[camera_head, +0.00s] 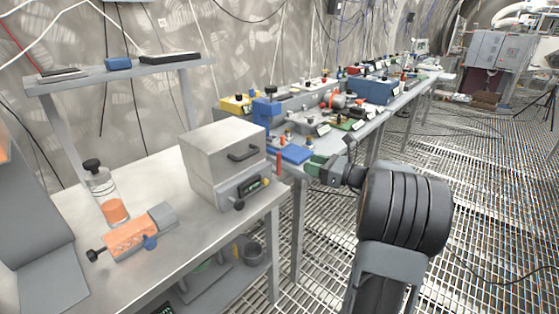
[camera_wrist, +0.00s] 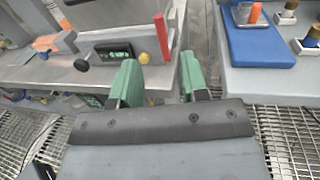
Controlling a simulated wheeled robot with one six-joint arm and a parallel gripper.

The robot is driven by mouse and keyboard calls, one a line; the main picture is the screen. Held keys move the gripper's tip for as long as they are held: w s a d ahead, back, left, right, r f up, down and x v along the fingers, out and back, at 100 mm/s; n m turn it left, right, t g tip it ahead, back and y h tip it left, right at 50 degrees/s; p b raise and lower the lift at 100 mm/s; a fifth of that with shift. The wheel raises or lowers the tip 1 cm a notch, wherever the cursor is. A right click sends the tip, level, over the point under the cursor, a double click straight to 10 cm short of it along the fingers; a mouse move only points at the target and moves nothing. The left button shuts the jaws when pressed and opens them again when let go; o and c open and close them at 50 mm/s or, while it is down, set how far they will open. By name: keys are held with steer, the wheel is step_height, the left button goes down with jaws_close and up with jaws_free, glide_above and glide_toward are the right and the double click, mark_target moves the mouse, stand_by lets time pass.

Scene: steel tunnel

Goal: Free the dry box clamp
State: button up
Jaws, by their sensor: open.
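A grey metal box (camera_head: 215,150) with a black handle on its front face stands on the near bench; I take it as the dry box. Its lower front panel (camera_head: 242,189) has a small display, a black knob and a yellow knob. A red upright bar (camera_head: 278,163) stands at its right side, perhaps the clamp lever; it also shows in the wrist view (camera_wrist: 162,38). My gripper (camera_head: 322,168) is right of the box, over the gap between benches. In the wrist view my green fingers (camera_wrist: 160,80) are apart, empty, and short of the bar, touching nothing visible.
An orange device (camera_head: 138,236) and a bottle with orange contents (camera_head: 110,200) stand left on the near bench (camera_head: 190,255). A second bench to the right carries a blue plate (camera_wrist: 258,45) and several small parts. Grating floor lies below.

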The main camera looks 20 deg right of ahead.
steer(key=b, duration=0.1)
glide_above(279, 170)
steer(key=shift+w+d, duration=0.1)
steer(key=shift+w, duration=0.35)
jaws_close()
stand_by(0.5)
